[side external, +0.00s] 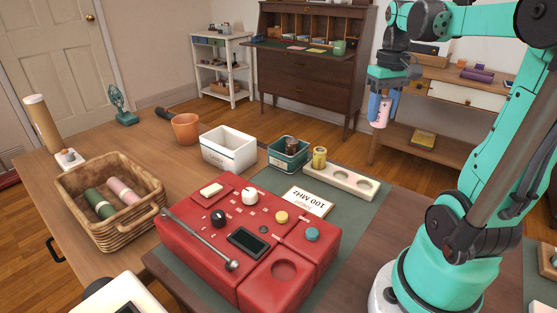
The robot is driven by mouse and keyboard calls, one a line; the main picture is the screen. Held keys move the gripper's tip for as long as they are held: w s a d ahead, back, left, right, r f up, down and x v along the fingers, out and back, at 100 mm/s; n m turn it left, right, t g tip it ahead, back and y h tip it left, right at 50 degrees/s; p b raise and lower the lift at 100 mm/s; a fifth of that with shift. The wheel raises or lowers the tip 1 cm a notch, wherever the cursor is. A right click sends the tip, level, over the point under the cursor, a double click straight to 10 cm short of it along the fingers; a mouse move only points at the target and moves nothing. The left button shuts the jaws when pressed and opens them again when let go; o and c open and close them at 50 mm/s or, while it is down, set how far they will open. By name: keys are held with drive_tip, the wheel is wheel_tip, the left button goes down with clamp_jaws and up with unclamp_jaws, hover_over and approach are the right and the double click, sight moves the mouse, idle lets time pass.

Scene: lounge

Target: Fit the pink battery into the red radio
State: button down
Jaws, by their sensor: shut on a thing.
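The red radio (215,247) lies on the green mat in the middle, with knobs, a small dark screen and a folded metal antenna on top. My gripper (381,112) is high at the upper right, above and well apart from the radio. Its blue fingers are shut on a pink battery (381,113), which hangs roughly upright with its upper part hidden between the fingers.
A wicker basket (88,223) holds a green and a pink cylinder. A wooden holder (350,181) carries one yellowish battery. Behind stand a green bin (274,161), a white box (228,155) and an orange pot (186,128). A card (307,202) reading 100 MHz lies behind the radio.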

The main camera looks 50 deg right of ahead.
sight(384, 99)
wheel_tip(384, 99, up, 3)
drive_tip(key=shift+r, duration=0.1)
drive_tip(key=shift+w+a+r, duration=0.15)
drive_tip(key=shift+w+a, duration=0.1)
drive_tip(key=shift+a, duration=0.1)
drive_tip(key=w+a+f+n, duration=0.2)
drive_tip(key=a+n, duration=0.2)
drive_tip(key=a, duration=0.8)
drive_tip(key=w+a+f+n, duration=0.2)
drive_tip(key=a+n, duration=0.3)
drive_tip(key=a, duration=0.7)
drive_tip(key=s+a+f+n, duration=0.3)
drive_tip(key=s+a, duration=0.2)
drive_tip(key=a, duration=0.2)
drive_tip(key=shift+w+d+f, duration=0.1)
drive_tip(key=shift+w+f, duration=0.05)
drive_tip(key=shift+f, duration=1.3)
drive_tip(key=shift+w+d+f, duration=0.1)
drive_tip(key=shift+f, duration=1.35)
drive_tip(key=shift+f, duration=0.9)
drive_tip(key=shift+c, duration=1.6)
unclamp_jaws()
